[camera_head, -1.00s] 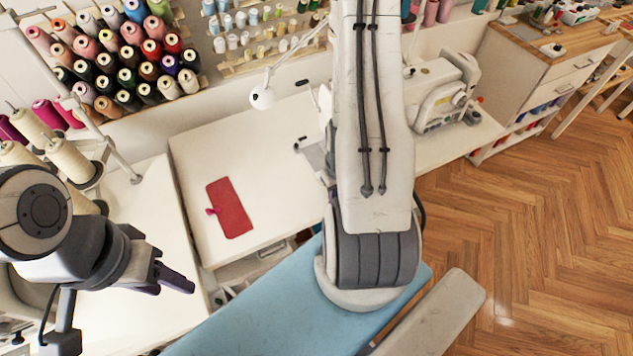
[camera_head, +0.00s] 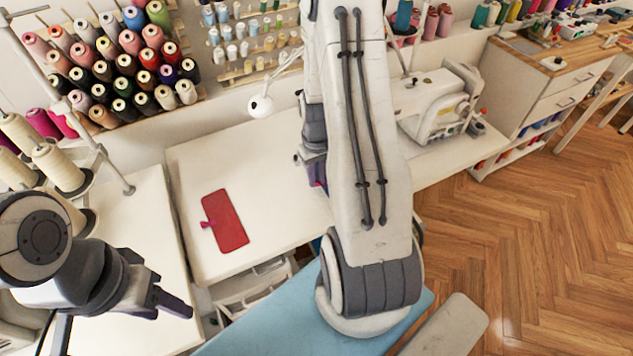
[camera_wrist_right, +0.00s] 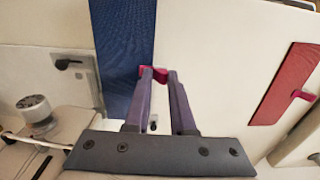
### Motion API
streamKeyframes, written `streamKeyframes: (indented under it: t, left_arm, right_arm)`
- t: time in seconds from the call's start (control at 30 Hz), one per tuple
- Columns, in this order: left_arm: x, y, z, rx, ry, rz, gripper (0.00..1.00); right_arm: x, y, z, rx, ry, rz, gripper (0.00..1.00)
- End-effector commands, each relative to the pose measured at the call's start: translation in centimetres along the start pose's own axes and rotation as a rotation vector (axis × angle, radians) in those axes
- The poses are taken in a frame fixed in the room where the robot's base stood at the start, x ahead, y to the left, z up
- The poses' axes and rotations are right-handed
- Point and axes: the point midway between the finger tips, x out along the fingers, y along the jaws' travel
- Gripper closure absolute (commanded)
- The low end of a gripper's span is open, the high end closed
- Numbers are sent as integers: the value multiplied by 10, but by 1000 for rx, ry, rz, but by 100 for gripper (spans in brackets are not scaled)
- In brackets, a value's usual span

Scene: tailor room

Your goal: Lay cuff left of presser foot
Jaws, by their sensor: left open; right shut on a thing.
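In the right wrist view, my right gripper (camera_wrist_right: 160,80) is shut on a magenta tab (camera_wrist_right: 158,72) at the edge of a dark blue cloth piece (camera_wrist_right: 124,40). The blue piece extends away over the white table. In the head view my right arm hides most of this gripper and the blue piece. A white sewing machine (camera_head: 440,100) stands right of the arm; its presser foot cannot be made out. A red cloth piece (camera_head: 228,222) with a pink tab (camera_head: 206,224) lies flat on the table. My left gripper (camera_head: 172,305) is open and empty at the lower left.
The white table (camera_head: 240,155) is clear around the red piece. A small white lamp (camera_head: 260,106) stands at its back. Thread cones (camera_head: 60,168) stand at the left, and a spool rack (camera_head: 120,65) is on the wall. A light blue surface (camera_head: 290,325) is in front.

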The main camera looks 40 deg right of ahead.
Motion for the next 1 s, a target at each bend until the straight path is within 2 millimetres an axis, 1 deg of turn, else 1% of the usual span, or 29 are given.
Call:
streamKeyframes:
  t: [0.07, 0.2, 0.3, 0.7, 0.73, 0.77, 0.8, 1.0]
  left_arm:
    - [-1, 0, 0, 0, 0, 0, 50]
    - [-3, 0, 0, 0, 0, 0, 50]
    - [-4, 0, 0, 0, 0, 0, 50]
    - [-1, 0, 0, 0, 0, 0, 50]
    - [-2, 0, 0, 0, 0, 0, 50]
    - [-2, 0, 0, 0, 0, 0, 50]
    - [-2, 0, 0, 0, 0, 0, 50]
    - [-2, 0, 0, 0, 0, 0, 50]
  right_arm:
    - [3, 0, -2, 0, -2, -1, 100]
    - [23, 0, -2, 1, -6, -2, 100]
    - [33, 0, -2, 0, -3, -1, 100]
    - [40, 0, -2, 0, 0, 0, 100]
    - [38, 0, -3, 0, 0, 0, 66]
    - [38, 0, -3, 0, 0, 0, 54]
    - [38, 0, -2, 0, 0, 0, 47]
    - [38, 0, -2, 0, 0, 0, 47]
